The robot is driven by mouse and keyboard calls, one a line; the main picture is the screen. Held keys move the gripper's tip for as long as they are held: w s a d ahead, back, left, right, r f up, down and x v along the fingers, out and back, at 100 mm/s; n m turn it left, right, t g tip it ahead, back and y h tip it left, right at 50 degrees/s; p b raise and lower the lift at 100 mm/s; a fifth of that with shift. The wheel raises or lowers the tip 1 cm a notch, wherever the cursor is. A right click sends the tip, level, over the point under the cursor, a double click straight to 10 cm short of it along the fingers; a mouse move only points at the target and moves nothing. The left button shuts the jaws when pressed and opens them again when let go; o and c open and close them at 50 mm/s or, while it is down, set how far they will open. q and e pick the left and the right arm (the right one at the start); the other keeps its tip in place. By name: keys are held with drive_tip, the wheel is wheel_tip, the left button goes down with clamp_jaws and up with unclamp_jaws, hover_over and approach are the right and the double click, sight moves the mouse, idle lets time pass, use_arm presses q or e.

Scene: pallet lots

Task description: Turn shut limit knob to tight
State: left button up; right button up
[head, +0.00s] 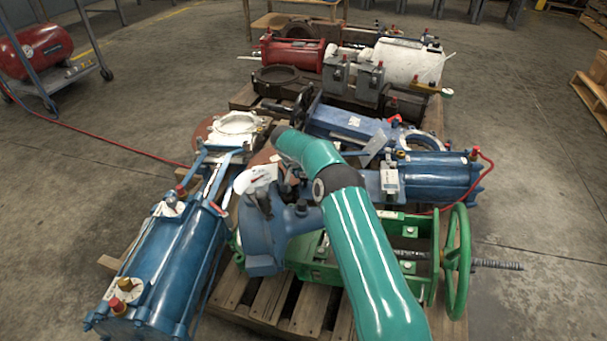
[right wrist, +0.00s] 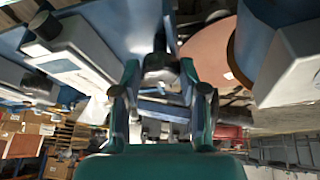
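My right arm reaches in from the bottom of the head view and bends over a blue valve actuator housing (head: 264,240). A small dark-topped knob (head: 301,206) stands on that housing, and a white round indicator (head: 256,179) sits behind it. The right gripper is mostly hidden by the arm there. In the right wrist view the two fingers of my right gripper (right wrist: 160,72) stand on either side of a dark round knob (right wrist: 158,62) on a short stem below a blue body. Whether they touch it is unclear. I cannot read any knob label. My left gripper is out of view.
A long blue actuator (head: 175,255) with red-topped knobs lies at left. A green frame with a handwheel (head: 459,262) and a blue cylinder (head: 435,176) are at right. All crowd a wooden pallet (head: 290,307). A red hose (head: 110,143) crosses the open floor.

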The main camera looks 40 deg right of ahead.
drive_tip(key=shift+o, duration=1.2)
drive_tip(key=shift+r, duration=0.1)
drive_tip(key=v, duration=1.1)
drive_tip(key=shift+a+r, duration=0.25)
drive_tip(key=shift+r, duration=0.05)
